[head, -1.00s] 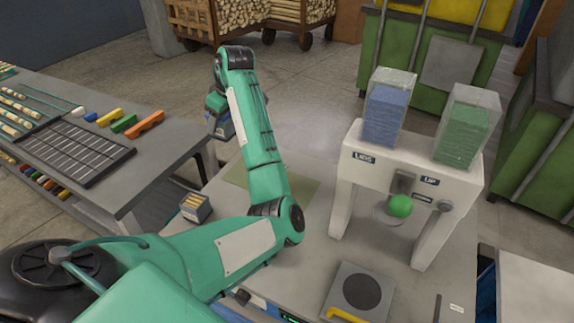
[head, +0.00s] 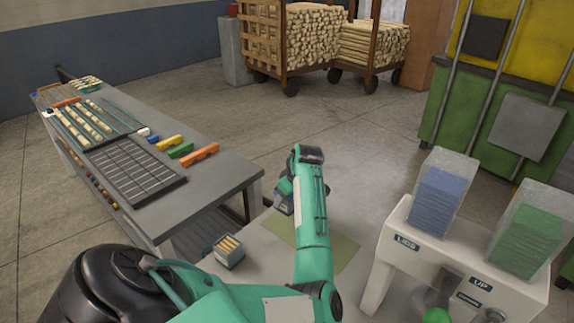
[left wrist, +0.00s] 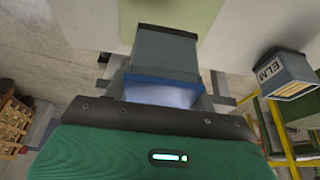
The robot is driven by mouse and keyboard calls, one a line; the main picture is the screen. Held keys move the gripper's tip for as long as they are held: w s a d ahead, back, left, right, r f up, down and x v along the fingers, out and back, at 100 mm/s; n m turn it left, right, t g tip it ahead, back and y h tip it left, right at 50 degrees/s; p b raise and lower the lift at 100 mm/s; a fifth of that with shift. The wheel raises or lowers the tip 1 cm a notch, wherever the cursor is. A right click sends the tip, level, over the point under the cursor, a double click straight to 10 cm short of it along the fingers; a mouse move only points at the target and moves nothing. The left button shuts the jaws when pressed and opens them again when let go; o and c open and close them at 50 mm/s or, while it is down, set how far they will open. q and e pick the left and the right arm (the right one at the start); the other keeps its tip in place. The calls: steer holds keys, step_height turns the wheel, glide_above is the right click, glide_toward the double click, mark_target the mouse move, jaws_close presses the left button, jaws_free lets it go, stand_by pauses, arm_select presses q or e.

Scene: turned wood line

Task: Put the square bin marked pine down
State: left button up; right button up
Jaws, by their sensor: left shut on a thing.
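My left gripper (head: 290,190) is at the far edge of the table, by the far left corner of the flat green mat (head: 340,252). It is shut on a grey square bin with a blue band (left wrist: 165,52), which fills the middle of the left wrist view between the fingers. No marking shows on its visible side, so I cannot read pine. In the head view the arm hides most of it. The mat also shows behind the bin in the left wrist view (left wrist: 196,14). I cannot tell whether the bin touches anything. My right gripper is out of view.
A bin marked ELM (left wrist: 284,72), holding wooden pieces, stands at the right. A small bin of sticks (head: 229,252) stands left of the mat. A white dispenser (head: 455,262) with blue and green stacks stands right. A grey bench (head: 215,178) with coloured blocks runs along the left.

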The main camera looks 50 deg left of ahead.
mark_target(286, 209)
arm_select(q)
steer(key=shift+f, duration=0.5)
step_height(286, 209, down, 4)
steer(key=shift+f+p, duration=0.25)
steer(key=shift+p, duration=0.2)
steer(key=shift+f, duration=0.1)
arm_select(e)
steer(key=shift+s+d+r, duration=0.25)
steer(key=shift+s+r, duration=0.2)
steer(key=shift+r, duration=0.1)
arm_select(q)
steer(key=shift+f, duration=0.1)
steer(key=o, duration=1.1)
steer(key=shift+o, duration=0.2)
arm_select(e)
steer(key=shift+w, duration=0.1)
